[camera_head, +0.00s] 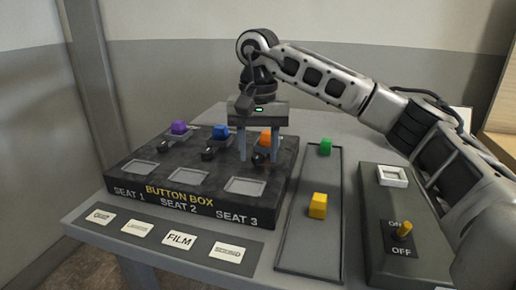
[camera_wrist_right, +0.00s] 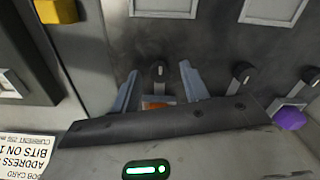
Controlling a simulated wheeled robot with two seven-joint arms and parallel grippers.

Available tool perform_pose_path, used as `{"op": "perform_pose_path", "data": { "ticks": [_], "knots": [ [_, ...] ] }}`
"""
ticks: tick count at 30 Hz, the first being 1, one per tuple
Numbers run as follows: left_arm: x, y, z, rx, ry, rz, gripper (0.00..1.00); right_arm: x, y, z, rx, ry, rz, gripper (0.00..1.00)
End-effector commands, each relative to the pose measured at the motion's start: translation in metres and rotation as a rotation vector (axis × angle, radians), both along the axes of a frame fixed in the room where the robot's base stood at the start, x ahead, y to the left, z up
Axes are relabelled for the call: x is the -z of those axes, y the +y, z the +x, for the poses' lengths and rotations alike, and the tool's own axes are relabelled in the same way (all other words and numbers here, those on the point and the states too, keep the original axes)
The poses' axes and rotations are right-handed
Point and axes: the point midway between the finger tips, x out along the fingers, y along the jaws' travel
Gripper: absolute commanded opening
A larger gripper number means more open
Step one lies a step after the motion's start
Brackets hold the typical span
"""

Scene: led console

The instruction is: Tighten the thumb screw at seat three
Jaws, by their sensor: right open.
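The black button box (camera_head: 205,193) has three labelled seats. At seat three an orange button (camera_head: 265,135) sits behind the dark thumb screw (camera_head: 259,157). My right gripper (camera_head: 260,158) points down over seat three, open, its fingers on either side of the thumb screw and apart from it as far as I can tell. The wrist view shows the thumb screw (camera_wrist_right: 158,71) between the fingertips, with a sliver of orange (camera_wrist_right: 155,103) behind the gripper body. My left gripper is in neither view.
Purple (camera_head: 179,128) and blue (camera_head: 221,132) buttons with their own dark screws stand at seats one and two. A tray (camera_head: 300,251) right of the box holds green (camera_head: 326,147) and yellow (camera_head: 318,205) blocks. A switch panel (camera_head: 388,262) stands far right; label cards (camera_head: 180,239) lie in front.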

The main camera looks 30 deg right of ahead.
Motion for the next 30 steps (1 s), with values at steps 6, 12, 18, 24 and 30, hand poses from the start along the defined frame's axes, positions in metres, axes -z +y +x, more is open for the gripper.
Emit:
{"op": "perform_pose_path", "data": {
  "ticks": [6, 12, 18, 24, 30],
  "knots": [
    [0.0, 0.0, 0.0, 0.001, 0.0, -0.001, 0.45, 0.0, 0.0, 0.0, 0.0, 0.0, 0.0, 0.17],
    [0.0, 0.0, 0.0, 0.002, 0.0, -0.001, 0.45, 0.0, 0.0, 0.0, 0.001, 0.0, 0.0, 0.0],
    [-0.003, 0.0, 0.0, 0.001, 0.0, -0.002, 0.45, -0.001, 0.0, 0.0, 0.03, 0.0, 0.0, 0.0],
    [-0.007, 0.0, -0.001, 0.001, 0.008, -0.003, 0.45, -0.002, 0.0, 0.0, 0.126, 0.001, -0.001, 0.0],
    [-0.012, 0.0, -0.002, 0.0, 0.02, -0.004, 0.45, -0.003, 0.0, 0.0, 0.29, 0.0, 0.0, 0.0]
  ]
}}
